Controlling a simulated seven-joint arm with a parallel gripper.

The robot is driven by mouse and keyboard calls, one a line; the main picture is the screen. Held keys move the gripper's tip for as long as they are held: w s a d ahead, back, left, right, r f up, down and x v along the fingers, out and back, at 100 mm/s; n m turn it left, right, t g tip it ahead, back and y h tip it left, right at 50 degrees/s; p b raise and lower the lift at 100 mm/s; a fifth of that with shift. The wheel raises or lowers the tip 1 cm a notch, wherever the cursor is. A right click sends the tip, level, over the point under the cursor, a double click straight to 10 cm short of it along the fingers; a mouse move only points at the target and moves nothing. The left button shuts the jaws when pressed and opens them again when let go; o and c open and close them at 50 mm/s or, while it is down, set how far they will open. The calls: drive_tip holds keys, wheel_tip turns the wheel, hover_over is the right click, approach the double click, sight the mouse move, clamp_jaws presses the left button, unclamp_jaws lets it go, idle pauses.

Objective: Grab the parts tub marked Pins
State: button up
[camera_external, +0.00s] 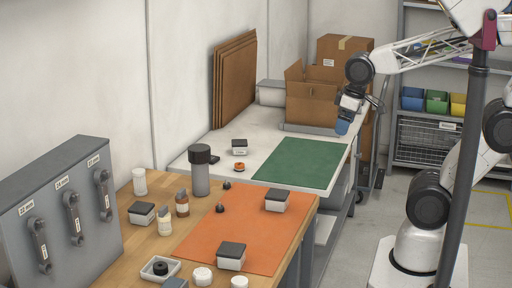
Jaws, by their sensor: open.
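Several small white tubs with dark lids stand in view, and their labels are too small to read, so I cannot tell which is marked Pins. One tub (277,201) is on the orange mat's right side, and another tub (231,257) is at its front edge. A third tub (142,214) is on the wood at the left. A further tub (240,147) stands on the white bench top behind.
The orange mat (205,238) also bears dark knobs. A grey cylinder (200,175) and small bottles (182,204) stand near its left side. The green mat (296,162) is clear. An open carton (311,98) stands behind it. A grey wrench cabinet (62,210) is at the left.

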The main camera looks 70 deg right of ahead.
drive_tip(key=shift+a, duration=0.1)
drive_tip(key=m+g+y, duration=0.4)
drive_tip(key=m+y, duration=1)
drive_tip(key=m, duration=0.3)
approach(231, 252)
drive_tip(key=shift+w+a+f, duration=0.1)
drive_tip(key=shift+w+f, duration=0.05)
drive_tip(key=shift+f, duration=0.3)
drive_tip(key=shift+w+a+f, duration=0.1)
drive_tip(key=shift+w+f, duration=0.05)
drive_tip(key=shift+f, duration=0.3)
drive_tip(key=shift+x, duration=1.3)
drive_tip(key=shift+a+f, duration=0.1)
drive_tip(key=shift+a, duration=0.05)
drive_tip(key=shift+x, duration=2.45)
drive_tip(key=shift+s, duration=0.1)
